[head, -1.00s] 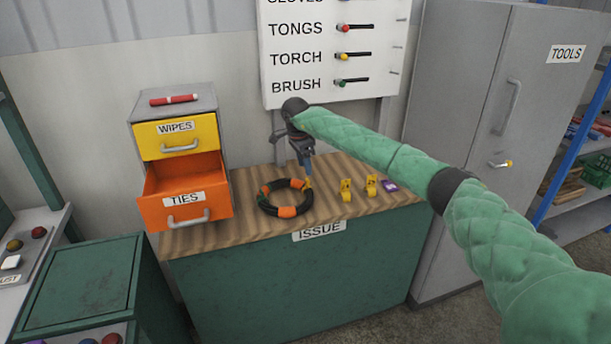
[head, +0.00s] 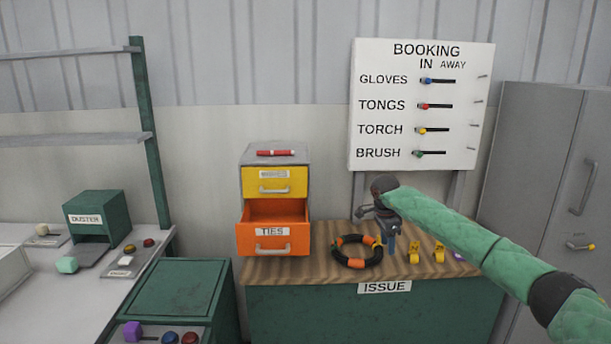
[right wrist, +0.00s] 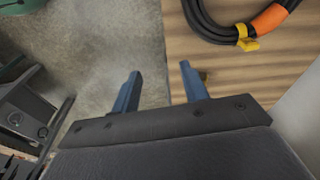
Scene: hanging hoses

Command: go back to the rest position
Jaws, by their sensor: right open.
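My right gripper (head: 390,248) hangs fingers down over the ISSUE bench, just right of a coiled black hose (head: 338,257) with orange bands. In the right wrist view its two blue fingers (right wrist: 160,75) are apart with nothing between them. The hose (right wrist: 208,28) shows there at the top right, with an orange band and a yellow tag (right wrist: 247,41), apart from the fingers. My right arm reaches in from the right in the head view. My left gripper is not in view.
The wooden ISSUE bench top (head: 300,270) bears two yellow tags (head: 414,254) and a purple item (head: 459,255). An orange TIES drawer (head: 272,245) stands open at its left. A board of labels (head: 420,105) hangs behind. A grey cabinet (head: 530,150) stands right.

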